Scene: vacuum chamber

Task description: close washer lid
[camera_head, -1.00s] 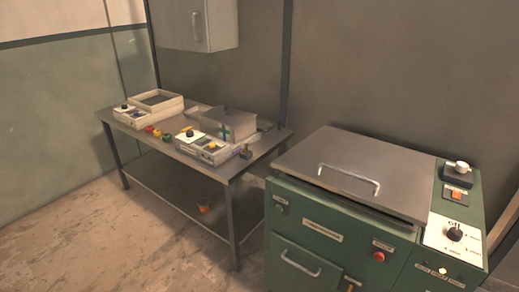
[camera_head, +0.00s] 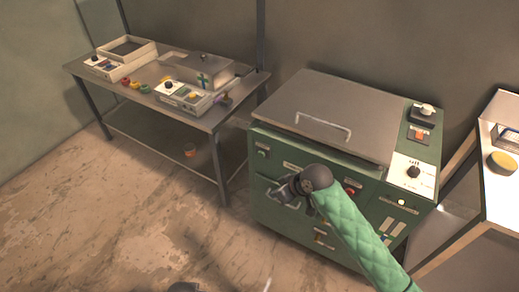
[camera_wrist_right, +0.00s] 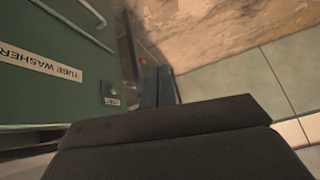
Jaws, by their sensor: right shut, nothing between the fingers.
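The washer (camera_head: 268,160) is a green cabinet with a grey metal lid (camera_head: 335,105) and a pale bar handle (camera_head: 323,127) on it. The lid lies nearly flat over the top, with a dark gap under its front edge. My right gripper (camera_head: 285,189) is shut and empty, in front of the cabinet's front face and below the lid; whether it touches the cabinet cannot be told. In the right wrist view the green front with its "TUBE WASHER" label (camera_wrist_right: 38,62) is close on the left.
A metal table (camera_head: 240,88) with boxes and control units stands to the left. A control panel (camera_head: 412,172) with knobs is at the washer's right. A pale bench (camera_head: 497,165) stands at the far right. The floor in front is open.

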